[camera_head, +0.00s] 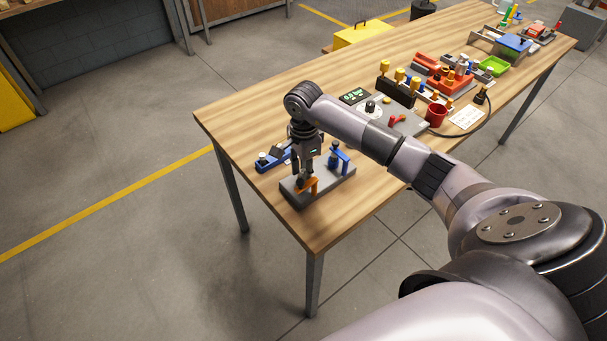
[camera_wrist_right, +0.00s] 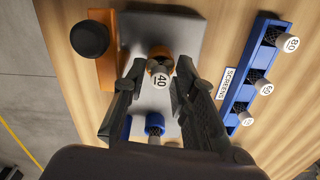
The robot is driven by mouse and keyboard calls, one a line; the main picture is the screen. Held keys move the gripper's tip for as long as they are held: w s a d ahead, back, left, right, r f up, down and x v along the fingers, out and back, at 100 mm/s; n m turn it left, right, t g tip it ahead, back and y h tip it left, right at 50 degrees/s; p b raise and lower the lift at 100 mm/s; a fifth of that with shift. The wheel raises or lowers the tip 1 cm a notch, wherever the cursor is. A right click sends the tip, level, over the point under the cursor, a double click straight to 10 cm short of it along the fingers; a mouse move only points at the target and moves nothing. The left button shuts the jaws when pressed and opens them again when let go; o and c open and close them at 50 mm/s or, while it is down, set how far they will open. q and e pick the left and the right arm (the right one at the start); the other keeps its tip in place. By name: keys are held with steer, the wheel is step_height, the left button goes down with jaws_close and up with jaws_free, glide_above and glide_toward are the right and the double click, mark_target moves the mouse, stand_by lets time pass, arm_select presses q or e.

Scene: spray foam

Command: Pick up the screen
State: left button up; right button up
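A small screen piece (camera_wrist_right: 160,72) with a white end marked 40 and an orange-brown rim shows in the right wrist view, over a grey plate (camera_wrist_right: 180,30). My right gripper (camera_wrist_right: 158,80) points down over the plate, its two fingers apart on either side of this piece; a gap shows on the left side. In the head view my right gripper (camera_head: 304,172) is above the grey base near the table's front corner and hides the piece. A blue rack (camera_wrist_right: 238,105) labelled SCREENS stands to the right in the wrist view with several numbered pieces. My left gripper is out of view.
An orange bracket (camera_wrist_right: 104,70) with a black knob and a blue bracket (camera_head: 340,157) stand on the base beside my gripper. The wooden table (camera_head: 240,110) is bare at the near left. A red cup (camera_head: 436,115) and several trays stand farther right.

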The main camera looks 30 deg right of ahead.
steer(key=shift+c, duration=0.2)
jaws_close()
steer(key=shift+r, duration=0.15)
